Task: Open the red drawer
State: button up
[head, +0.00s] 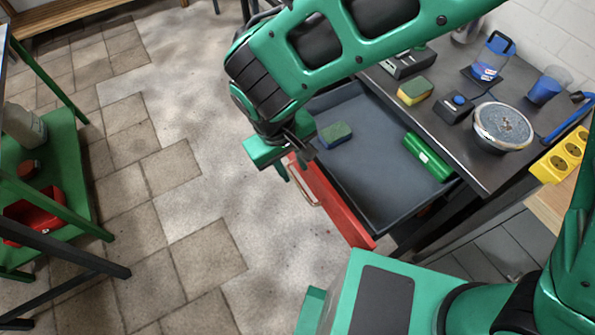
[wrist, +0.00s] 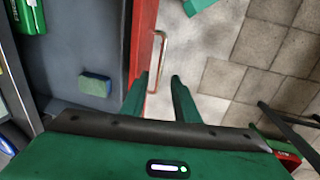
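The red drawer (head: 337,208) stands pulled well out from under the dark worktop, its grey inside exposed. Its pale metal handle (head: 303,184) is on the red front; the handle (wrist: 163,55) also shows in the wrist view. My gripper (head: 290,165) is at the far end of the drawer front, close to the handle. In the wrist view my gripper (wrist: 160,86) has its two green fingers apart, with the near end of the handle appearing between the tips. Whether a finger touches the handle cannot be told. Nothing is held.
A sponge (head: 335,134) and a green case (head: 428,157) lie inside the drawer. The worktop (head: 459,150) carries another sponge (head: 415,90), a round dish (head: 502,127) and small items. A green shelf cart (head: 62,160) stands left. Tiled floor between is clear.

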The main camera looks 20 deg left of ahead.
jog(key=shift+s+a+r, duration=0.1)
jog(key=shift+r, duration=0.55)
jog(key=shift+s+a+r, duration=0.1)
jog(key=shift+r, duration=0.5)
jog(key=shift+w, duration=0.1)
jog(key=w+d+r+m, duration=0.45)
jog(key=w+d, duration=0.55)
jog(key=d, duration=0.4)
jog(key=w+d+r+m+g, duration=0.1)
jog(key=d+r+m, duration=0.15)
jog(key=d, duration=0.65)
jog(key=w+d+r+m, duration=0.1)
jog(key=w+d+r, duration=0.15)
jog(key=d, duration=0.65)
jog(key=s+d+r+m, duration=0.1)
jog(key=s+d+m, duration=0.15)
jog(key=d, duration=0.45)
jog(key=s+d+r+m, duration=0.1)
jog(key=s+d+r, duration=0.15)
jog(key=d, duration=0.45)
jog(key=s+d+m, duration=0.2)
jog(key=s+d, duration=0.2)
jog(key=s, duration=0.2)
jog(key=s+d+m+y, duration=0.1)
jog(key=s+d+m, duration=0.2)
jog(key=s, duration=0.4)
jog(key=shift+s+d+f+g+y, duration=0.2)
jog(key=shift+d+g+y, duration=0.1)
jog(key=shift+d, duration=0.55)
jog(key=shift+w, duration=0.1)
